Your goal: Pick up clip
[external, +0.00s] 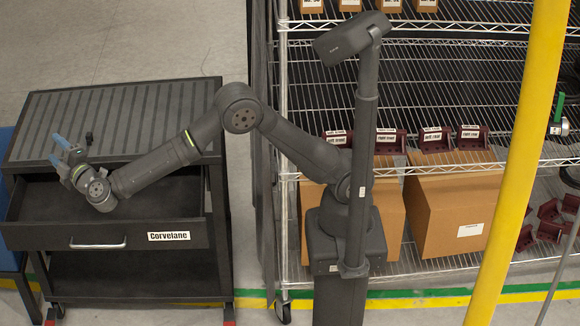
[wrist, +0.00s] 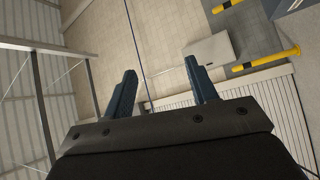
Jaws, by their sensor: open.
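A small black piece (external: 88,138), which may be the clip, shows at the front edge of the ribbed cart top (external: 150,105) in the external view. It is too small to identify surely. My gripper (external: 57,148) is just left of it, over the cart, with its blue fingers pointing up and left. In the wrist view my gripper (wrist: 160,66) has its two blue fingers spread with nothing between them. No clip shows in the wrist view, which looks out at the floor and walls of the hall.
The cart's drawer (external: 100,235), labelled Corvelane, is pulled out below my forearm and looks empty. A wire shelf (external: 430,90) with maroon brackets (external: 435,139) and cardboard boxes (external: 450,200) stands at right. A yellow post (external: 520,150) crosses in front of the shelf.

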